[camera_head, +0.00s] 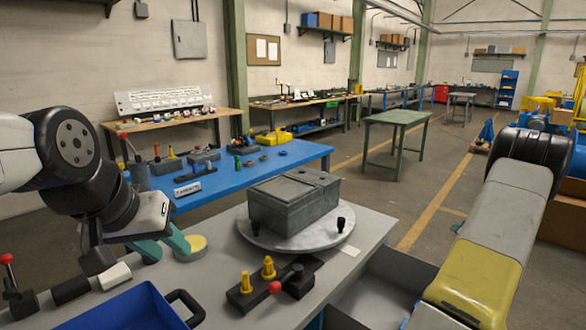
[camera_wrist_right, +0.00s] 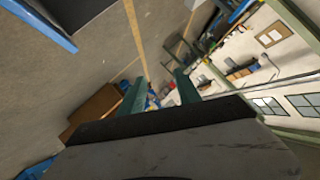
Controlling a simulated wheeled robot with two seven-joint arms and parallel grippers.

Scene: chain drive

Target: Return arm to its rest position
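My left arm comes in from the left of the head view. Its left gripper (camera_head: 165,249) hangs low over the left end of the grey workbench (camera_head: 345,262). Its two teal fingers are apart, with nothing visible between them. A yellow round piece (camera_head: 194,245) lies right beside the fingers; whether they touch is unclear.
A grey metal box (camera_head: 293,201) stands on a round plate (camera_head: 262,236) on the workbench. A black fixture with yellow pegs (camera_head: 262,285) and a blue bin (camera_head: 125,308) are near the front. A blue table (camera_head: 225,172) stands behind. Open floor lies right of the workbench.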

